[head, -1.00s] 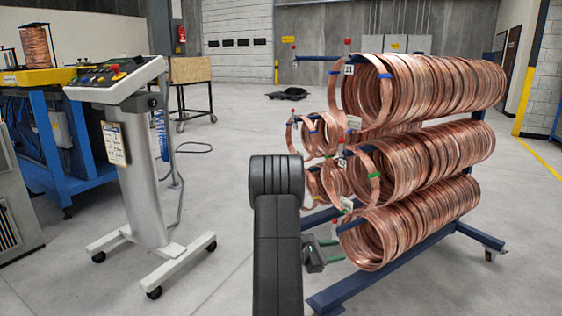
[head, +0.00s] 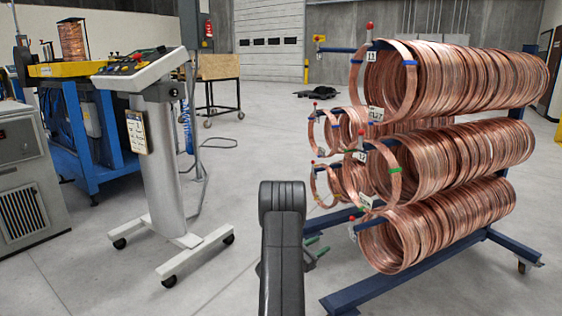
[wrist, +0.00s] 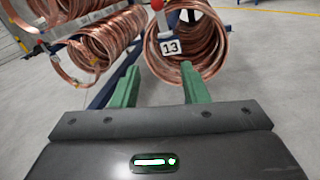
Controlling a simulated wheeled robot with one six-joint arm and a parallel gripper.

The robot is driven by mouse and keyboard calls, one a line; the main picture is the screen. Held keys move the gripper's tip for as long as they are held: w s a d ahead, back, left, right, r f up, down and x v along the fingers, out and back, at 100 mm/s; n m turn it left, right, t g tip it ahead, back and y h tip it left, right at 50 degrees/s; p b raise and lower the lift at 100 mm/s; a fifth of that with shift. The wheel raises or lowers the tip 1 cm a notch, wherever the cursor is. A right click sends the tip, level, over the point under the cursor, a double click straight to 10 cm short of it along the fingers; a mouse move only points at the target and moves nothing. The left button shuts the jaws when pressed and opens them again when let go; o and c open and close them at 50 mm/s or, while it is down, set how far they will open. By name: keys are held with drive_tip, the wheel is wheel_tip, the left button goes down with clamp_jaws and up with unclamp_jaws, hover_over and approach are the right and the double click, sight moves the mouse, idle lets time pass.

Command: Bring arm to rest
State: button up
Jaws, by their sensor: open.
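My arm (head: 283,235) rises in the lower middle of the head view. My gripper (head: 318,246) shows partly behind it, its green fingers pointing right toward the coil rack. In the wrist view, my gripper (wrist: 156,72) has its two green fingers apart with nothing between them. Beyond the fingertips, a copper coil bundle (wrist: 205,60) with a tag reading 13 hangs on the rack. The coils look apart from the fingers, though the exact gap is hard to tell.
The blue wheeled rack (head: 375,287) of copper coils (head: 460,75) stands close on the right. A control console (head: 160,150) on a wheeled stand and a blue machine (head: 90,140) are on the left. Open floor (head: 270,140) lies between them.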

drive_tip(key=w+d+r+g+y+p, duration=0.3)
drive_tip(key=w+d+y+p, duration=0.2)
drive_tip(key=d, duration=0.4)
drive_tip(key=shift+w+d+m+p, duration=0.25)
drive_tip(key=shift+w+m+p, duration=0.15)
drive_tip(key=shift+w+p, duration=0.55)
drive_tip(key=shift+f+p, duration=0.1)
drive_tip(key=shift+p, duration=0.2)
